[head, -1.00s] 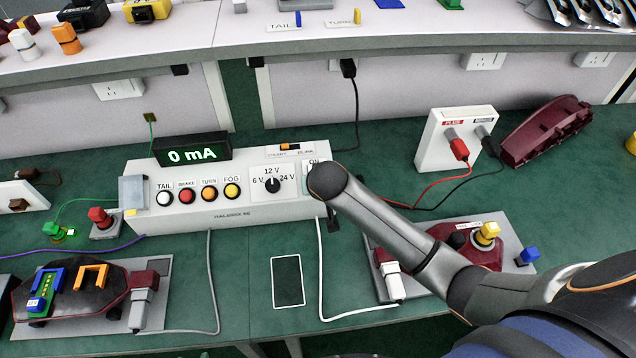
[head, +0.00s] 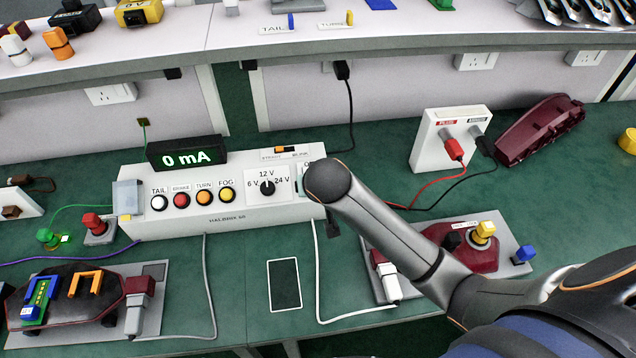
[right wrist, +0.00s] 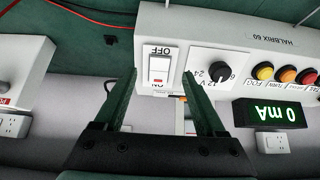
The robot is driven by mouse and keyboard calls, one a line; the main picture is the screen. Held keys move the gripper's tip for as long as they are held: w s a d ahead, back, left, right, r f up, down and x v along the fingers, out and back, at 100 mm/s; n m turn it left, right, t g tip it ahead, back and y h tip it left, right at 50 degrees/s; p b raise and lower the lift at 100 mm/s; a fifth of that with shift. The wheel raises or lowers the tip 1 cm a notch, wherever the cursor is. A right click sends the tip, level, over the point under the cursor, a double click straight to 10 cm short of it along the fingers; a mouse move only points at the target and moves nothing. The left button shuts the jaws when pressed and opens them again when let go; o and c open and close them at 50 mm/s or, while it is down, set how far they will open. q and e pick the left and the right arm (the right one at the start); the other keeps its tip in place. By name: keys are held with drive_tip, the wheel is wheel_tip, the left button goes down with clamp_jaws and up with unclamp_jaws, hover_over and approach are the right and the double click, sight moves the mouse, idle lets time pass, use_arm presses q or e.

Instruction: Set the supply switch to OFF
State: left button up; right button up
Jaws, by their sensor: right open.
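A red mark shows at the rocker's ON end; I cannot tell which end is pressed in. My right gripper (right wrist: 160,74) is open and empty, its two dark green fingers either side of the switch in that view. Whether they touch the unit is unclear. In the head view my right arm hides the switch and most of its ON label. My left gripper is not in view.
The unit's display (head: 187,154) reads 0 mA. A voltage knob (head: 267,187) and several coloured buttons sit left of the switch. A white plug box (head: 450,138) with red and black leads stands to the right. A dark flat panel (head: 285,284) lies in front.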

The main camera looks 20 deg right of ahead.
drive_tip(key=v, duration=0.6)
drive_tip(key=shift+s+r, duration=0.2)
drive_tip(key=shift+r, duration=0.1)
